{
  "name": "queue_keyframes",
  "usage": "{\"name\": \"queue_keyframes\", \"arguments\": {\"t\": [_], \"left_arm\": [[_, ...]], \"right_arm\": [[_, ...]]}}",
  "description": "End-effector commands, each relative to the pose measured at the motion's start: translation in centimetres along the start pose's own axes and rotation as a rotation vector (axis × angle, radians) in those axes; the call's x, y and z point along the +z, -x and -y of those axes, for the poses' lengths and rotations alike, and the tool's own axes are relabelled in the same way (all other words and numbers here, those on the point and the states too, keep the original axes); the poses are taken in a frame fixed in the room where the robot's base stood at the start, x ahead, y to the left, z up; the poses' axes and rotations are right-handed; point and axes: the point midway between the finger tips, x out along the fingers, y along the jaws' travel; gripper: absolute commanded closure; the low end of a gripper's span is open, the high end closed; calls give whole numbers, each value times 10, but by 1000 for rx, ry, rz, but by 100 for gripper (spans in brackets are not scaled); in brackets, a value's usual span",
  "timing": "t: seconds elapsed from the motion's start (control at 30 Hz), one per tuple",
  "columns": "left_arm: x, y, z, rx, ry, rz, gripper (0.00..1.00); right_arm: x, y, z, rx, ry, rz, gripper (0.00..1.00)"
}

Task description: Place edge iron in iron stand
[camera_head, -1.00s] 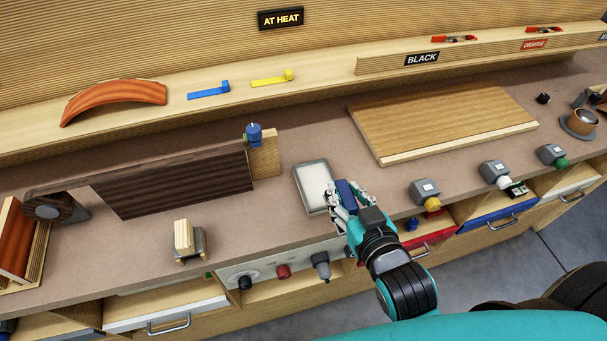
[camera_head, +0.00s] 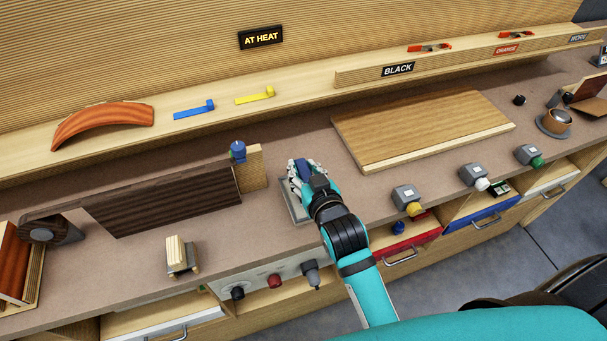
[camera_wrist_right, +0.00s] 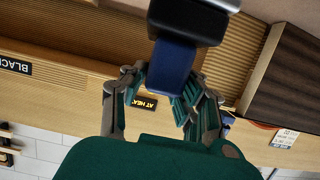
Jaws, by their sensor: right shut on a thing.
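My right gripper (camera_head: 306,172) is shut on the dark blue handle of the edge iron (camera_wrist_right: 172,72). The iron's black and grey body shows at the top of the right wrist view, between and beyond the fingers. In the head view the hand hides most of the iron. The gripper is over a grey-rimmed tray (camera_head: 292,206) on the bench, which looks like the iron stand. The hand covers most of this tray, and I cannot tell whether the iron touches it. My left gripper is not in view.
A dark veneered panel (camera_head: 165,200) with a blue-topped piece (camera_head: 238,151) at its end stands left of the hand. A light wood board (camera_head: 425,128) lies to the right. Grey boxes with coloured knobs (camera_head: 407,198) line the front edge.

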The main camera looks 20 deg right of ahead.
Motion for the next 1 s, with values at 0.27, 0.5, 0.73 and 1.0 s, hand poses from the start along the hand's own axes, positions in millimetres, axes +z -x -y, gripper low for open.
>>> {"name": "queue_keyframes", "arguments": {"t": [0.27, 0.5, 0.73, 1.0], "left_arm": [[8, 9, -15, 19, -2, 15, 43], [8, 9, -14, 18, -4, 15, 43], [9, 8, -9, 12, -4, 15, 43], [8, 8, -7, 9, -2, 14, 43]], "right_arm": [[23, -11, 0, 0, -1, 1, 100], [31, -14, 0, 0, -2, -5, 100], [35, -15, 0, 0, -1, -4, 100], [36, -14, 0, 0, -1, 1, 48]]}}
